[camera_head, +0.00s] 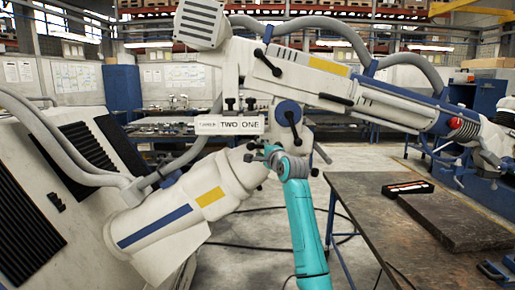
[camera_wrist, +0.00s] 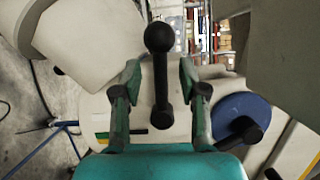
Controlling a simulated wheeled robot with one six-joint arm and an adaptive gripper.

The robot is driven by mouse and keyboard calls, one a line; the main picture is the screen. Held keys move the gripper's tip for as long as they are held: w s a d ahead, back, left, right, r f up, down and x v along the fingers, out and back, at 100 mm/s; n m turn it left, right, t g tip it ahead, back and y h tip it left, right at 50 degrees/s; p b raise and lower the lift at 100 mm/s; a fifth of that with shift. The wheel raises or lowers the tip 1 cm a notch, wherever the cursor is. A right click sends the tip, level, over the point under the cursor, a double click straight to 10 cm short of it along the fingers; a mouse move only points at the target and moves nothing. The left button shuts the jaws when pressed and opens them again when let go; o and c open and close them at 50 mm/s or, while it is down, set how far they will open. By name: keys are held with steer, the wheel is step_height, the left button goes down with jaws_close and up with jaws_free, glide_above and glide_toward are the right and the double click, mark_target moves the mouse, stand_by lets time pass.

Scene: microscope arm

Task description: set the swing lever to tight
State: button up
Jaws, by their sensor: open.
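In the wrist view, a black lever (camera_wrist: 160,80) with a large ball knob stands between the two fingers of my gripper (camera_wrist: 158,72). The fingers are open, one on each side of the lever, and gaps show between them and it. Another black lever (camera_wrist: 242,133) sits on a blue disc to the right. In the head view, my gripper (camera_head: 272,154) is at the microscope arm's central joint, below a blue disc with a black lever (camera_head: 294,124). The lever between my fingers is not clear there. No tight marking is readable, and I cannot tell which lever is named swing.
The large white microscope arm (camera_head: 160,215) surrounds my gripper closely to the left and above. A dark-topped workbench (camera_head: 365,210) with a thick slab (camera_head: 450,220) stands to the right. Open floor shows behind it.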

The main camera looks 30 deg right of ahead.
mark_target(259, 147)
steer(key=shift+x, duration=1.9)
jaws_close()
